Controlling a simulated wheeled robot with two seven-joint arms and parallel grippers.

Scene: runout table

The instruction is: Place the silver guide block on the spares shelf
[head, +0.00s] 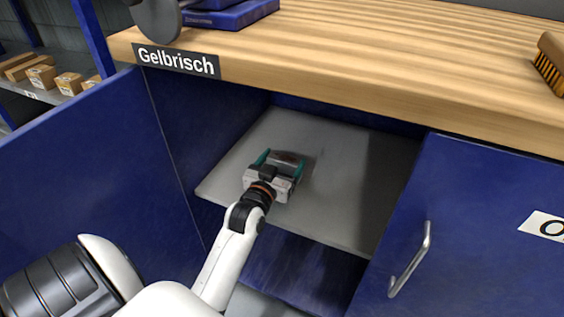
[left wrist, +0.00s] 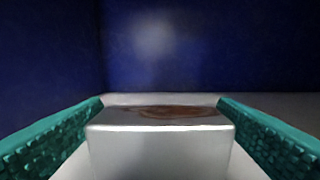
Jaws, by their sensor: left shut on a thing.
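The silver guide block (left wrist: 160,139) fills the middle of the left wrist view, with a teal finger on each side of it. In the head view the block (head: 288,156) shows only in part beyond my left gripper (head: 281,160), which is shut on it. The gripper is inside the open blue cabinet, over the grey shelf (head: 345,180). I cannot tell whether the block touches the shelf. My right gripper is not in view.
A wooden worktop (head: 350,55) labelled Gelbrisch overhangs the opening. An open blue door (head: 90,165) stands at the left, a blue front with a metal handle (head: 410,262) at the right. The shelf is bare around the gripper. A brush (head: 551,65) lies on the worktop.

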